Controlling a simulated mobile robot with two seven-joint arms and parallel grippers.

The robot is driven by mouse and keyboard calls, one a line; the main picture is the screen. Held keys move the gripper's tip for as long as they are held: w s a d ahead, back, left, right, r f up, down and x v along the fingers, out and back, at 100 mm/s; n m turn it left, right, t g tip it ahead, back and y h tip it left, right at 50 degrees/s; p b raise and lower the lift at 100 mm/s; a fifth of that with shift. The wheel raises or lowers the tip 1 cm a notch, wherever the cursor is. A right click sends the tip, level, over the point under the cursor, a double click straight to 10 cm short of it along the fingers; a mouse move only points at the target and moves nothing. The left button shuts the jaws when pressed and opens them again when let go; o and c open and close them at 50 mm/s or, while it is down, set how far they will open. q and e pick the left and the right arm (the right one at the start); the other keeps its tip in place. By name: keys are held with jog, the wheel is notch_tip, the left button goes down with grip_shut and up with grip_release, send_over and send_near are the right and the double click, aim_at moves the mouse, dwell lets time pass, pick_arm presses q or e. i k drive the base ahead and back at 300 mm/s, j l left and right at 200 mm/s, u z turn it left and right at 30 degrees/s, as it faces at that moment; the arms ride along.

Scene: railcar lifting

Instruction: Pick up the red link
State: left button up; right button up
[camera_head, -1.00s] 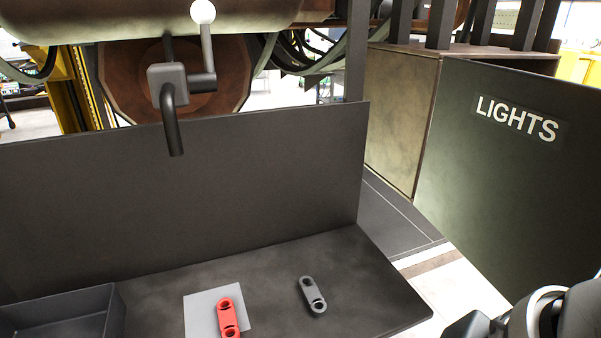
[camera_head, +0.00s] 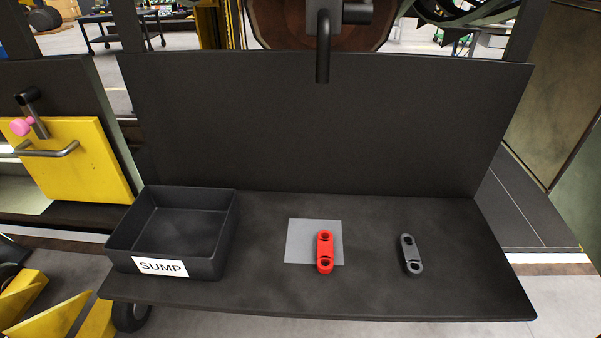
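The red link (camera_head: 325,252) lies on the dark bench (camera_head: 270,290), partly over the right side of a grey square (camera_head: 300,240). It is a short bar with a round hole near each end, its long side running front to back. A grey link (camera_head: 411,255) of like shape lies to its right, apart from it. Nothing touches or covers the red link. Neither of my grippers shows in the head view.
A black open bin labelled SUMP (camera_head: 160,267) stands at the bench's left end. A tall dark back panel (camera_head: 320,130) rises behind the links, with a dark bent pipe (camera_head: 323,50) hanging above. Bench space between bin and links is clear.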

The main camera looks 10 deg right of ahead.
aim_at(325, 248)
jog(key=i+j+z, duration=0.15)
jog(key=j, duration=0.15)
jog(key=i+j+z, duration=0.15)
jog(key=j, duration=0.2)
jog(key=i+j+z, duration=0.15)
jog(key=j, duration=0.2)
jog(key=j+z, duration=0.15)
jog(key=j, duration=0.2)
